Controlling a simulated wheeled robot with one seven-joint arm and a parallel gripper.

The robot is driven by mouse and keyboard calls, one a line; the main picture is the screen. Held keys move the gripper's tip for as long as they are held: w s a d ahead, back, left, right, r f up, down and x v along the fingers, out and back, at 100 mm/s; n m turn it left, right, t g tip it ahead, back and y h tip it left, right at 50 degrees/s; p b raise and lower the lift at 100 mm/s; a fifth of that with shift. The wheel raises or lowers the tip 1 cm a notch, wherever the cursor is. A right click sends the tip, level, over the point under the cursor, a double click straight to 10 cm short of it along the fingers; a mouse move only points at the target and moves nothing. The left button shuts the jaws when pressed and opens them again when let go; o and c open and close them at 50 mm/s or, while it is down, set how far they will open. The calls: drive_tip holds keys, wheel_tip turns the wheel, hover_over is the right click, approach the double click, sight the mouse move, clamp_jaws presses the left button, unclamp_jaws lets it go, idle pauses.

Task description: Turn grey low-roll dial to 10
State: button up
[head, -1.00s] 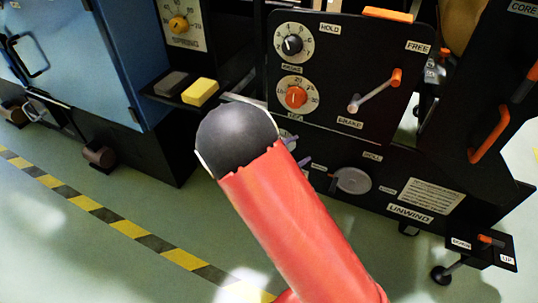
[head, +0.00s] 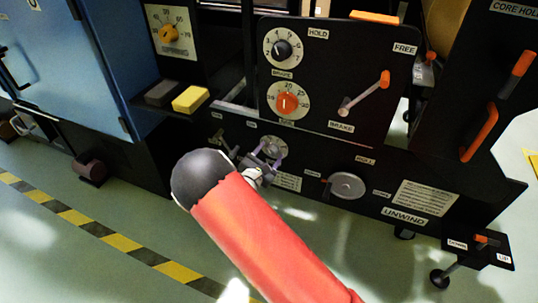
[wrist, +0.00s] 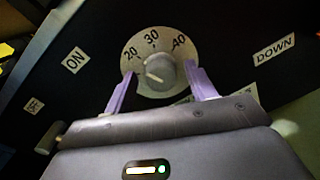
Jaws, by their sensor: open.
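The grey low-roll dial (wrist: 160,70) is a round knob on a pale plate with the numbers 20, 30 and 40 along its upper edge. Its white mark points to the lower left, or its opposite end to the right; the picture does not settle which. The plate's lower edge and any 10 mark are hidden or unreadable. My gripper (head: 262,158) is in front of this dial on the low black panel. Its two purple fingers are open, one on each side of the knob, with gaps visible between fingers and knob in the wrist view.
Above are a black dial (head: 283,49), an orange dial (head: 287,103) and an orange-tipped brake lever (head: 365,93).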

drive_tip(key=shift+c, duration=0.5)
drive_tip(key=c, duration=0.9)
drive_tip(key=shift+n+p, duration=0.3)
drive_tip(key=shift+n, duration=0.1)
drive_tip(key=n+p, duration=0.2)
drive_tip(key=n, duration=0.1)
drive_tip(key=shift+n, duration=0.3)
drive_tip(key=shift+n+t+p, duration=0.4)
drive_tip(key=shift+n+p, duration=0.9)
drive_tip(key=shift+n, duration=1)
drive_tip(key=shift+f, duration=0.1)
drive_tip(key=o, duration=1)
